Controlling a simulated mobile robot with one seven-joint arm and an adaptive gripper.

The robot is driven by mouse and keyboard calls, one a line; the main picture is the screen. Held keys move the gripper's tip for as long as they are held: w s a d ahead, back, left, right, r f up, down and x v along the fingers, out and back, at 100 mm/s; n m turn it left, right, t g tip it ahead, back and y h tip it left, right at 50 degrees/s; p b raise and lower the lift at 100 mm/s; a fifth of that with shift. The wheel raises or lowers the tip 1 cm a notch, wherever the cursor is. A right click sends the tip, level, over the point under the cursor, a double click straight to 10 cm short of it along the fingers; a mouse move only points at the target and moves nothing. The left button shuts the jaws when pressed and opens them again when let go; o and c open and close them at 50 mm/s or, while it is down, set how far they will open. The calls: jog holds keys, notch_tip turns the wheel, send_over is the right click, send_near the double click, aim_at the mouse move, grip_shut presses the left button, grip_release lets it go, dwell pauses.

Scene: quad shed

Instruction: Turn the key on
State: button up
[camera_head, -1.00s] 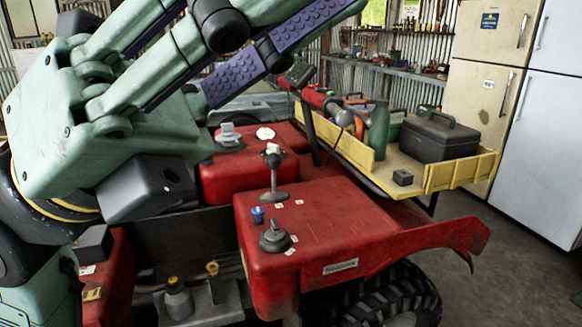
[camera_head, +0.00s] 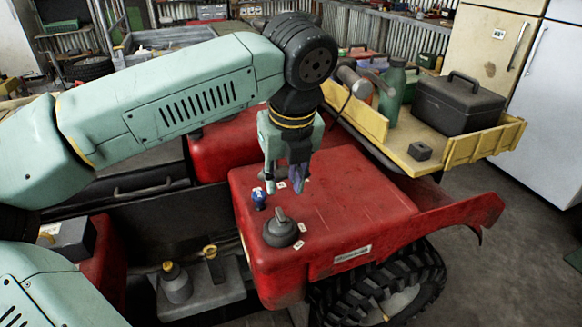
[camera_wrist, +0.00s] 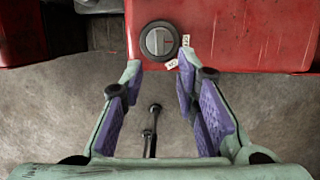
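The key switch appears to be the round dark dial (camera_head: 281,230) with a raised grey grip, on the front left corner of the red vehicle body. In the wrist view the dial (camera_wrist: 160,40) lies just beyond the fingertips, between their lines, with its grip running up and down the picture. My gripper (camera_head: 284,187) points down over the red body, a little behind the dial in the head view. In the wrist view my gripper (camera_wrist: 158,63) is open, with nothing between its fingers. It looks apart from the dial.
A small blue knob (camera_head: 259,198) stands just left of my fingers. White labels (camera_head: 300,244) sit beside the dial. A yellow rack (camera_head: 455,158) with a dark toolbox (camera_head: 460,104) is at the right. A bottle-like container (camera_head: 175,284) stands at the lower left.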

aim_at(281, 213)
jog(key=b+x, duration=0.7)
jog(key=x, duration=0.4)
dwell(0.4)
grip_shut()
